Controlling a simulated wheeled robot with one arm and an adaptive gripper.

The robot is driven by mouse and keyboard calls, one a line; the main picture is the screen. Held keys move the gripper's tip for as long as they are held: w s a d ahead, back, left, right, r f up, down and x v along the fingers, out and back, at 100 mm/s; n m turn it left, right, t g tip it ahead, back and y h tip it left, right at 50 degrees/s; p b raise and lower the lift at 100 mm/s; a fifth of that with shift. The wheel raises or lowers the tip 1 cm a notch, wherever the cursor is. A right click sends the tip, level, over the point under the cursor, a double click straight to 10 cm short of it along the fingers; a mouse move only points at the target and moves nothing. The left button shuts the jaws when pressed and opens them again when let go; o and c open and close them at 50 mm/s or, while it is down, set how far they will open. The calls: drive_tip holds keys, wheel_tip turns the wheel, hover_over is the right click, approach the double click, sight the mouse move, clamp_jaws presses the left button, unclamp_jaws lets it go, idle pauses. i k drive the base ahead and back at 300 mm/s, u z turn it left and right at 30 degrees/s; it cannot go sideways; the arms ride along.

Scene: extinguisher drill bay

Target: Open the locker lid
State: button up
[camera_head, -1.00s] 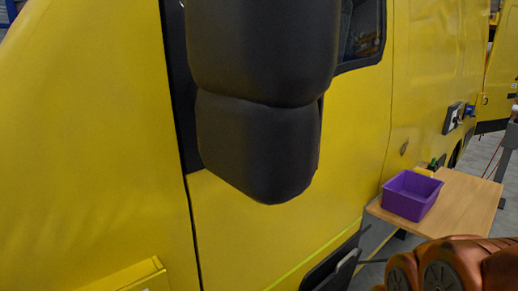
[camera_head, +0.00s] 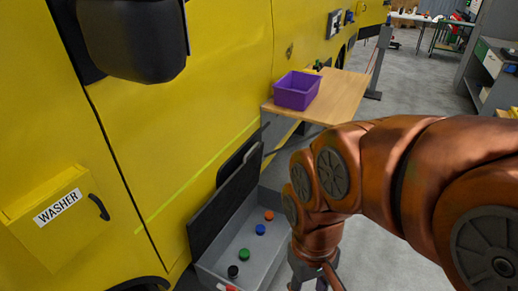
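A grey open-topped box (camera_head: 262,217), which looks like the locker, stands low beside the yellow vehicle. A dark panel (camera_head: 225,192), seemingly its lid, stands raised along the box's vehicle side. The box's inside shows, with an orange (camera_head: 269,215), a blue (camera_head: 260,229), a green (camera_head: 244,254) and a black (camera_head: 233,271) round piece in it. My gripper (camera_head: 318,284) hangs at the bottom edge, just right of the box. Its fingertips are cut off by the frame, so its opening and any contact are hidden.
A wooden table (camera_head: 343,92) with a purple bin (camera_head: 297,91) stands beyond the box. A yellow box marked WASHER (camera_head: 62,217) with a dark handle sticks out at left. A black mirror housing (camera_head: 135,40) overhangs top left.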

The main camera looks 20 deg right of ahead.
sight(209, 221)
drive_tip(key=z, duration=0.95)
drive_tip(key=i, duration=0.8)
drive_tip(key=u, duration=1.7)
